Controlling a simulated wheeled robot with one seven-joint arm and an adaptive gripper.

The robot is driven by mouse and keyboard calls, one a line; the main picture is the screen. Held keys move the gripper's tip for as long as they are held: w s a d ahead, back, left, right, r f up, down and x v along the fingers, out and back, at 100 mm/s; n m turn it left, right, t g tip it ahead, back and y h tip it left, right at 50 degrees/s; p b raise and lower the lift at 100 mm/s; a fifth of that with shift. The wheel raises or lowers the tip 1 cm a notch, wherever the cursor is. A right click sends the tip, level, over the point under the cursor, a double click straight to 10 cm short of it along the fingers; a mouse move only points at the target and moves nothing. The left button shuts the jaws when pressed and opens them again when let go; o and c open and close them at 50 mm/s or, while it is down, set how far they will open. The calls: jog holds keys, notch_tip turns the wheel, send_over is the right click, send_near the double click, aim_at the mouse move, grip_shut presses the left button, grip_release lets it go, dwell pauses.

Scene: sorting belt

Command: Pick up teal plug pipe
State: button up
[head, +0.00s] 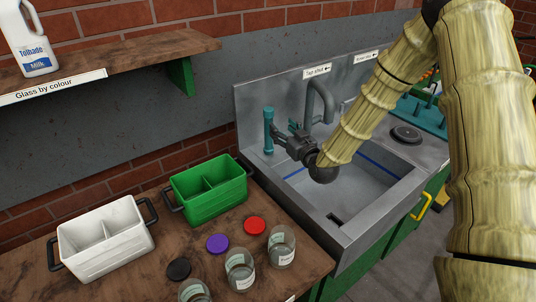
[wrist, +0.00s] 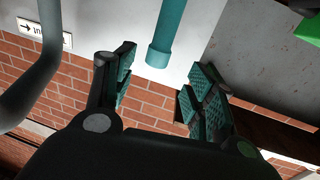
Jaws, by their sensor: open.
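The teal plug pipe (head: 268,132) stands upright at the left back corner of the sink, with a wider collar at its top. My gripper (head: 284,138) is just to its right in the head view, with its fingers pointing towards it. In the wrist view the pipe (wrist: 170,30) comes down from the top edge and its end lies between the lines of the two fingers. My gripper (wrist: 160,76) is open with nothing held; the pipe looks a little beyond the fingertips. I cannot tell whether either finger touches it.
The grey tap (head: 320,100) rises behind my gripper, close to it; the sink (head: 350,195) lies below. A green divided crate (head: 208,188), a white crate (head: 105,240), jars and coloured lids stand on the wooden counter at left. A shelf with a milk jug (head: 28,40) is above.

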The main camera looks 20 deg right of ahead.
jog(key=b, duration=0.3)
send_near(269, 122)
notch_tip(269, 122, down, 2)
jog(key=shift+w+a+r+p, duration=0.2)
jog(key=shift+w+p, duration=0.45)
jog(key=shift+w, duration=1.25)
jog(key=shift+w+a+p, duration=0.25)
jog(key=shift+w+p, duration=0.45)
jog(key=shift+w, duration=1.2)
jog(key=shift+w+a+r+p, duration=0.2)
jog(key=shift+w+p, duration=0.45)
jog(key=shift+w, duration=1.25)
jog(key=shift+f, duration=0.1)
jog(key=shift+a, duration=0.1)
grip_shut()
